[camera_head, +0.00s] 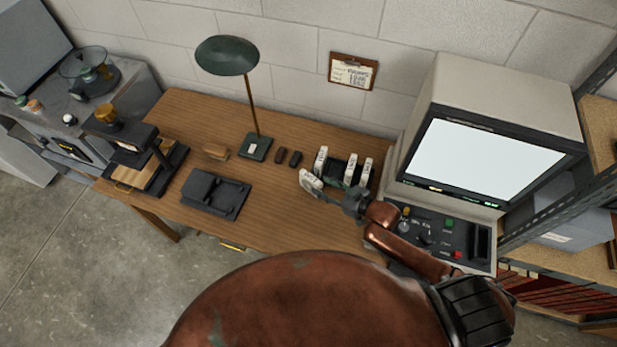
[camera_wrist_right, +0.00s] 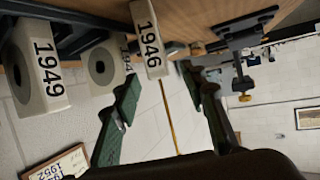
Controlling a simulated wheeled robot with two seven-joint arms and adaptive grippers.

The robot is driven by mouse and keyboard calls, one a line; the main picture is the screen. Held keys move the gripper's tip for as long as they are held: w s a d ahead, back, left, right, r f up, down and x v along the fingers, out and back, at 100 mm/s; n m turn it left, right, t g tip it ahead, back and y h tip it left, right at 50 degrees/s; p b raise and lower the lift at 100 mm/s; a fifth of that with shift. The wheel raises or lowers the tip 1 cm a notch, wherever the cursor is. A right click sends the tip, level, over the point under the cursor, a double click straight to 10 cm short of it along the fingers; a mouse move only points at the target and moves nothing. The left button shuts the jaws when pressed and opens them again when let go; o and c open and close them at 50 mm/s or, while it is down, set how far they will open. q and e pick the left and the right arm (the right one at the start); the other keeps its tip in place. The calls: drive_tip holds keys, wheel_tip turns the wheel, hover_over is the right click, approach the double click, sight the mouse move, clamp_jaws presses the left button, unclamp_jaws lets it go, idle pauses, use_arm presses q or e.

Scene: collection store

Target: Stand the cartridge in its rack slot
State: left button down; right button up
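The off-white cartridge marked 1946 (camera_wrist_right: 147,40) is in front of my right gripper in the wrist view; in the head view a pale cartridge (camera_head: 309,181) is at the gripper's tips, left of and in front of the rack. My right gripper (camera_wrist_right: 159,84) is open, its green fingers apart, with the cartridge's near end around the gap between the tips and no clear contact. It also shows in the head view (camera_head: 322,191). The dark rack (camera_head: 336,171) holds upright cartridges, with a gap between the left one (camera_head: 321,160) and the right pair (camera_head: 350,169). My left gripper is out of view.
A monitor (camera_head: 487,150) and control panel (camera_head: 436,236) stand right of the rack. The wooden desk (camera_head: 265,208) is clear in front.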

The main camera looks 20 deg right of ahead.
sight(311, 181)
drive_tip(key=shift+x, duration=0.95)
drive_tip(key=shift+f+x, duration=0.2)
drive_tip(key=shift+x, duration=2.55)
drive_tip(key=shift+d, duration=0.15)
drive_tip(key=shift+c, duration=0.4)
clamp_jaws()
